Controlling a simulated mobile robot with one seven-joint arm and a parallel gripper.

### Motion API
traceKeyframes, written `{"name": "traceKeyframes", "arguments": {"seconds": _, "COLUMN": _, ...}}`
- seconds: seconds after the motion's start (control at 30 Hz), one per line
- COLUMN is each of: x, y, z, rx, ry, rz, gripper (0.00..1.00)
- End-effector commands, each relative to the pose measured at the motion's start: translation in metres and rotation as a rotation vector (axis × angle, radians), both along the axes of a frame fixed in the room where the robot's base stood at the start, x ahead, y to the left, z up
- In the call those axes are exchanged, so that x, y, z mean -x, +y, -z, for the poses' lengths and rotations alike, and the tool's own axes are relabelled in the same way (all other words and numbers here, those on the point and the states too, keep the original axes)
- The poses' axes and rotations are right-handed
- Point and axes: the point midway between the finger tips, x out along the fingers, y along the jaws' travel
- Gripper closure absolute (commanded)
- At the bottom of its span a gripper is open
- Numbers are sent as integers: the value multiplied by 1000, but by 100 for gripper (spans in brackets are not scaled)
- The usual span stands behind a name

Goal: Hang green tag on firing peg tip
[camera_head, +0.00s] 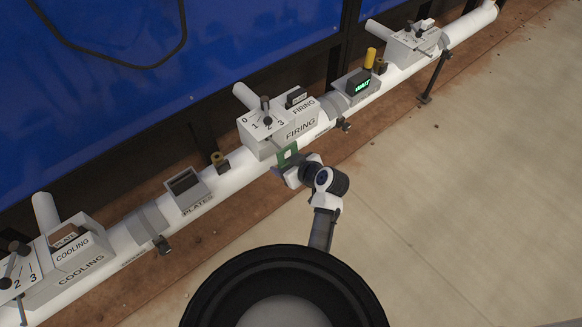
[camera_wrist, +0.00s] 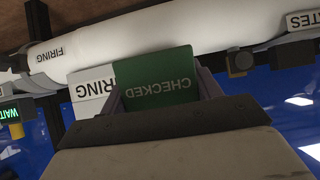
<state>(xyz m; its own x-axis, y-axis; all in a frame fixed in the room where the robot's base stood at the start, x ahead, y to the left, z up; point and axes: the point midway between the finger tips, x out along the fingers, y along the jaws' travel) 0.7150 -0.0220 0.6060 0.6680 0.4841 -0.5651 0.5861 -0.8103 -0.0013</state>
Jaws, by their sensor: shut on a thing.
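My gripper (camera_head: 281,170) is shut on the green tag (camera_head: 281,158) and holds it up at the front of the FIRING box (camera_head: 254,141). A thin grey peg (camera_head: 277,140) slants from the FIRING box towards the tag. I cannot tell whether its tip touches the tag or passes through it. The peg is hidden in the wrist view.
A white pipe (camera_head: 237,179) carries the stations. A dark-knobbed lever (camera_head: 266,110) stands on the FIRING box. A PLATES bin (camera_head: 186,187) and COOLING box (camera_head: 80,262) lie left; a green display (camera_head: 361,86) is right. The floor (camera_head: 470,190) is clear.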

Motion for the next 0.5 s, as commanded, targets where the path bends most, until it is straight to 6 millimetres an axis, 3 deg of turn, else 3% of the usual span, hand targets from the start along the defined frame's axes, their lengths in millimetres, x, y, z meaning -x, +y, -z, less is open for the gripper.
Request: {"name": "traceKeyframes", "arguments": {"seconds": 0.5, "x": -26, "y": 19, "z": 2, "rx": 1, "ry": -1, "rz": -2, "gripper": 64}}
